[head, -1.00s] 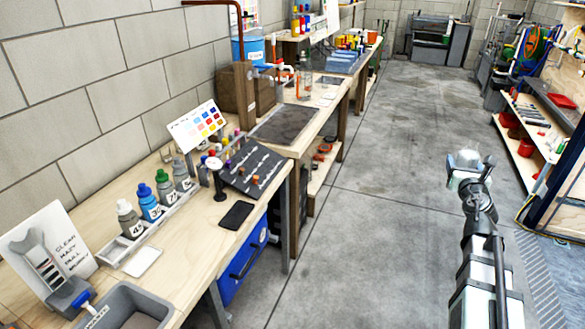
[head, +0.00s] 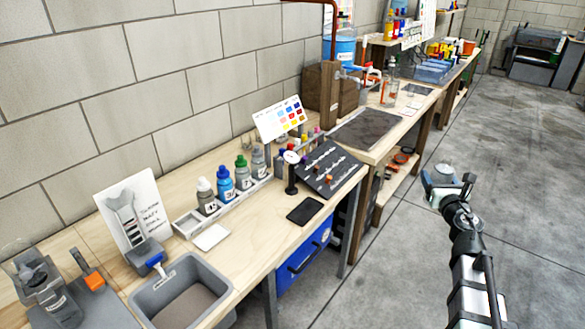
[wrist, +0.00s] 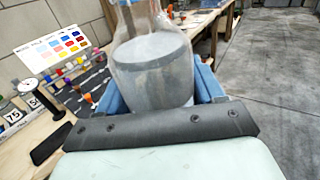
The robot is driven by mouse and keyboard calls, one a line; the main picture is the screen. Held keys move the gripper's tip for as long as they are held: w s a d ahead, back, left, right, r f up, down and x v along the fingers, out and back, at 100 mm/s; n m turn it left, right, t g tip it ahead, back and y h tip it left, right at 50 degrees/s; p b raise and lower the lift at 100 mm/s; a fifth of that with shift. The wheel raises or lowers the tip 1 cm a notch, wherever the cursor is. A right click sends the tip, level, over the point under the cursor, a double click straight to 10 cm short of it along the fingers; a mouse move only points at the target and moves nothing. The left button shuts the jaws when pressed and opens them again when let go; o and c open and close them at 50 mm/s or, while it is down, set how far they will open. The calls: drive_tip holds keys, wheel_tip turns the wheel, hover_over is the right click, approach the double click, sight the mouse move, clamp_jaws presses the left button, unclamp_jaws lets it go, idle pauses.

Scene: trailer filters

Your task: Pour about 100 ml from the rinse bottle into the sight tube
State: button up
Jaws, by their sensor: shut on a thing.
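My gripper (head: 447,188) is shut on a clear bottle (wrist: 152,65), which I take for the rinse bottle. Pale grey liquid shows inside it in the wrist view. The blue fingers are on either side of it; its top is cut off by the frame and I see no label. In the head view the gripper is out over the floor, right of the bench and apart from it. A grey, partly see-through vessel (head: 55,297) with a pale label stands at the bench's near left; I cannot tell whether it is the sight tube.
A grey bin (head: 222,288) sits at the bench's near edge, with a card stand (head: 128,215) behind it. Several dropper bottles (head: 224,182) stand in a rack. A black phone-like slab (head: 305,211) and a dark sloped board (head: 328,168) lie to the right. The floor is clear.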

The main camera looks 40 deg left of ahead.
drive_tip(key=s+a+f+n+g+y, duration=0.1)
drive_tip(key=s+a+n+g+y, duration=0.2)
drive_tip(key=s+a, duration=0.75)
drive_tip(key=s+a+f+n+g+y, duration=0.3)
drive_tip(key=s+a, duration=0.4)
drive_tip(key=a, duration=0.7)
drive_tip(key=s+a+n+g+y, duration=0.15)
drive_tip(key=s+a+g, duration=0.35)
drive_tip(key=s+a, duration=0.55)
drive_tip(key=s+a+n+g, duration=0.3)
drive_tip(key=s+a, duration=0.3)
drive_tip(key=s, duration=0.7)
drive_tip(key=s+a+r+n+g+h, duration=0.1)
drive_tip(key=s+a+n+g, duration=0.3)
drive_tip(key=s, duration=1)
drive_tip(key=s+a+n+g+h, duration=0.1)
drive_tip(key=s+a+n+g, duration=0.2)
drive_tip(key=s+a+g, duration=0.4)
drive_tip(key=s+a, duration=0.2)
drive_tip(key=s, duration=0.5)
drive_tip(key=shift+s+r, duration=0.15)
drive_tip(key=shift+r, duration=0.1)
drive_tip(key=shift+f+h, duration=0.15)
drive_tip(key=shift+h, duration=0.1)
wheel_tip(320, 180, up, 8)
drive_tip(key=w+m+h, duration=0.1)
drive_tip(key=m, duration=0.5)
drive_tip(key=shift+a+r, duration=0.2)
drive_tip(key=shift+a, duration=0.25)
